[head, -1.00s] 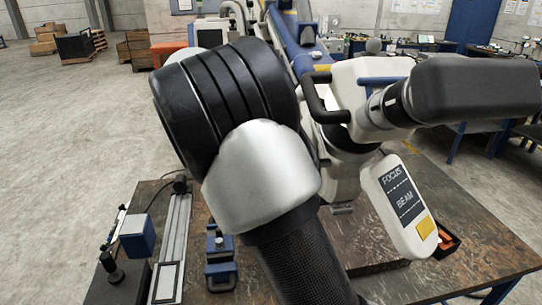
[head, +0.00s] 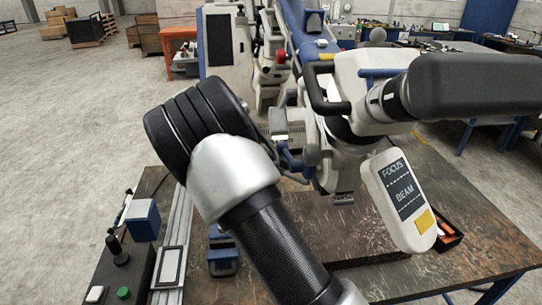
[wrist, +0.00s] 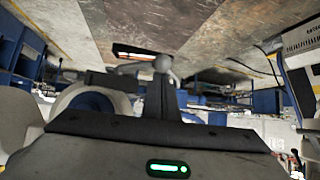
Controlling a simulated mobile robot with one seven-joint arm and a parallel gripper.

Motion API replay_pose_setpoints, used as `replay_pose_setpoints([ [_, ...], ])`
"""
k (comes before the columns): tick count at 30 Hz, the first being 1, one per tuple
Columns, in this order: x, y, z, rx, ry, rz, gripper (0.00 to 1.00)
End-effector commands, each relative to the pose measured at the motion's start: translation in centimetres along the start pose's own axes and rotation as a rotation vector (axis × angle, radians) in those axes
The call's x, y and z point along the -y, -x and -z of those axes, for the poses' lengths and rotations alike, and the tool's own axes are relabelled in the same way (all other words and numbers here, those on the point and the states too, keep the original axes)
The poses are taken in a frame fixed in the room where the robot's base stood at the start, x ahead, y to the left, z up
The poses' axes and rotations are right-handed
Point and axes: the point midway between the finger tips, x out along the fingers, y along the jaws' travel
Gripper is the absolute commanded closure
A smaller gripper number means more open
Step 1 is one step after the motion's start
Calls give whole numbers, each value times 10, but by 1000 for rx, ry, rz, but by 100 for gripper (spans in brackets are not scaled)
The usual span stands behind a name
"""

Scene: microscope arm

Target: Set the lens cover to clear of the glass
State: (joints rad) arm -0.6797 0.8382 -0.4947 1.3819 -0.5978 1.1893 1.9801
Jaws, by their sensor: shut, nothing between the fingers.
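The white microscope head (head: 372,75) hangs over the brown table at the right, with a large dark grey cylinder on its right side. A panel marked FOCUS and BEAM (head: 402,195) hangs below it. A short grey block (head: 343,198) points down under the head. I cannot make out the lens cover for sure, nor its position. My gripper (wrist: 161,100) shows in the wrist view, its dark fingers shut with nothing between them. In the head view my own arm hides or blends with the gripper, left of the microscope. A contact with the microscope cannot be seen.
The brown table (head: 470,240) carries a small dark tray (head: 448,237) at the right. A blue box (head: 142,220) and a dark box with buttons (head: 123,280) stand at the left. The blue microscope boom runs to the back. Open floor lies to the left.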

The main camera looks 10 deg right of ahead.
Motion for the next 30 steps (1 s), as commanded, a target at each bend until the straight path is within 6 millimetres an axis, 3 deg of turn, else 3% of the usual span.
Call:
replay_pose_setpoints([
  [17, -1, -5, -3, 2, 11, 13, 100],
  [30, 0, -1, -14, 4, 108, 142, 100],
])
